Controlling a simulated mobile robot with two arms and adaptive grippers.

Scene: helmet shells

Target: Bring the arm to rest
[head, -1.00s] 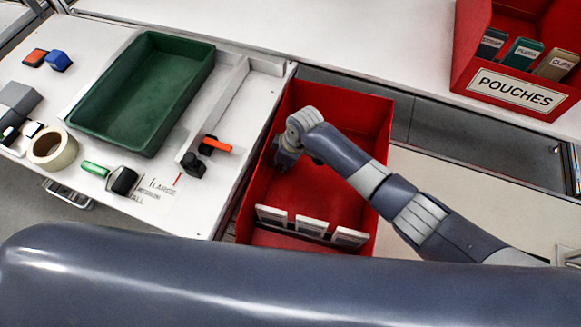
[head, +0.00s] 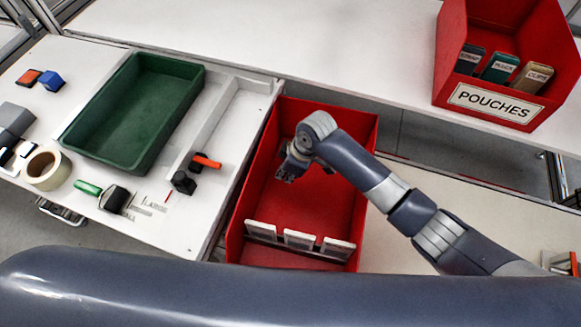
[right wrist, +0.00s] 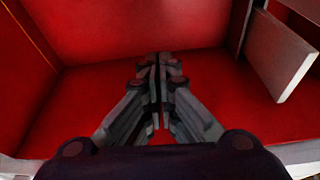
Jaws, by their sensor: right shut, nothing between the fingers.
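My right arm reaches in from the right in the head view. My right gripper (head: 287,172) is over the open red bin (head: 345,125), inside its outline, mostly hidden behind my wrist. In the right wrist view the right gripper (right wrist: 159,115) has its fingers together with nothing between them, above the bare red floor (right wrist: 90,90) of the bin. My left gripper is not in view; a large grey arm link of mine crosses the bottom of the head view.
White cards (head: 299,240) stand along the bin's near end. Left is a white worktop with a green tray (head: 185,72), a tape roll (head: 47,169), stamps (head: 115,198) and blocks (head: 51,80). A red POUCHES box (head: 452,35) stands on the white shelf (head: 330,40) at upper right.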

